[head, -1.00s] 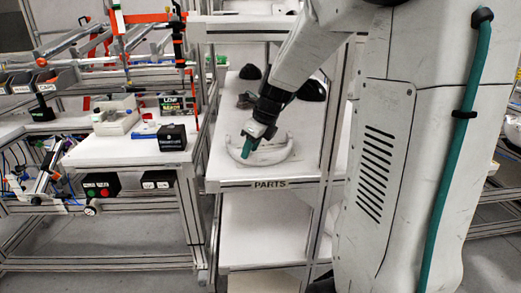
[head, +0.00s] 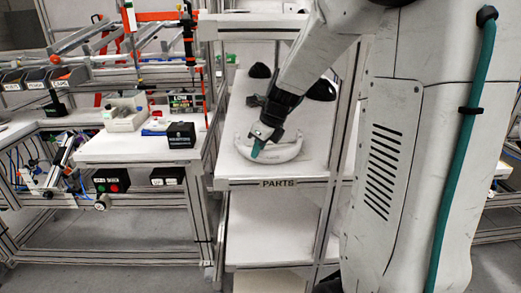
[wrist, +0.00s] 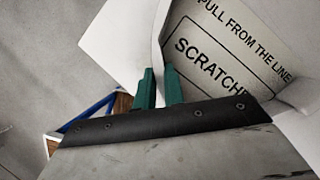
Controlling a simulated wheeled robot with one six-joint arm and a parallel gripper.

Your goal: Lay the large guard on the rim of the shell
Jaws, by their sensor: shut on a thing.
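The large guard is a white curved piece (head: 287,153) over the top of the parts shelf, near its front edge. My gripper (head: 257,150) is shut on the left part of its curve. In the wrist view the green fingertips (wrist: 160,75) pinch a thin white wall of the guard (wrist: 118,35). I cannot tell whether the guard touches the shelf. Dark domes, perhaps shells, stand farther back: one at the rear (head: 260,71) and one at the right (head: 321,90), partly behind my arm. I cannot tell which is the shell of the task.
The parts shelf (head: 236,170) has metal posts at its sides, one close to my arm. A printed sign (wrist: 230,45) lies below the guard. To the left, a white workbench (head: 120,152) holds a dark box (head: 181,135) and several small items.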

